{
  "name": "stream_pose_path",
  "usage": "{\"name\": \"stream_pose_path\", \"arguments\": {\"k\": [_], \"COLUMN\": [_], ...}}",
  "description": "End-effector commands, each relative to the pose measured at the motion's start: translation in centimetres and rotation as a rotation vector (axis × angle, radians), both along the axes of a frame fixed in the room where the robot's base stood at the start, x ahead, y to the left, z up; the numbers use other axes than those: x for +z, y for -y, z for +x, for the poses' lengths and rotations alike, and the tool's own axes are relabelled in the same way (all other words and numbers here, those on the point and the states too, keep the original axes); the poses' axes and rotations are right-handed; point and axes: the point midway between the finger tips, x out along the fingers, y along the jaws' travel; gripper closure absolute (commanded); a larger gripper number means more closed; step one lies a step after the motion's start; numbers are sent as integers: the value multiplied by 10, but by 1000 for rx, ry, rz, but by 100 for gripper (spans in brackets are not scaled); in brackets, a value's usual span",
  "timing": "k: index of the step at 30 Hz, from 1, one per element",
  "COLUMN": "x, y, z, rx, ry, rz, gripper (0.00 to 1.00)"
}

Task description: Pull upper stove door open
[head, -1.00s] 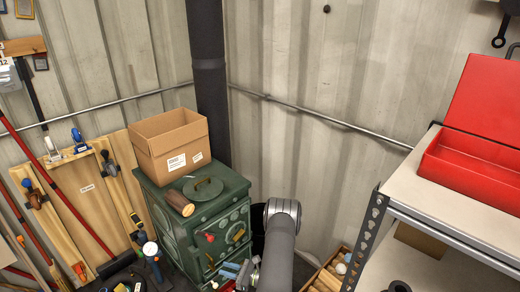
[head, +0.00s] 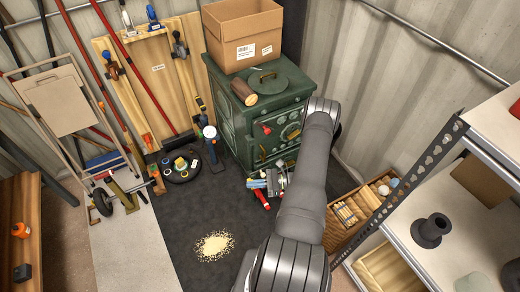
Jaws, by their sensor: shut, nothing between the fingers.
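The green cast stove (head: 228,118) stands against the back wall, left of my raised arm. Its front faces right and toward me. A red handle (head: 266,130) and round fittings show on the upper part of the front. The upper door (head: 279,126) looks shut, and my arm hides the front's right edge. My gripper (head: 268,183) is low in front of the stove, below the upper door and apart from the red handle. Its fingers are small and partly lost among coloured things behind them. It is shut and appears empty.
A cardboard box (head: 232,50), a log (head: 244,92) and a round lid (head: 268,79) sit on the stove. A wooden crate (head: 335,228) and metal shelf (head: 398,228) crowd the right. Yellowish granules (head: 214,246) lie on the dark floor, mostly clear at front left.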

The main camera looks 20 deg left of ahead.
Motion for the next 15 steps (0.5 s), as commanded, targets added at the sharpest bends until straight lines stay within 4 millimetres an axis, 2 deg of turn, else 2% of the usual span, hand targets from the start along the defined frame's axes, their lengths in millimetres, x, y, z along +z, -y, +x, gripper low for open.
{"name": "stream_pose_path", "arguments": {"k": [1, 6, 10, 15], "x": [-4, -15, -23, -31], "y": [-7, -2, 16, 51], "z": [-22, -87, -122, -143], "rx": [120, 518, 814, 1190], "ry": [-23, -92, -122, -128], "rz": [-27, -150, -272, -462], "gripper": [100, 100, 100, 100]}}
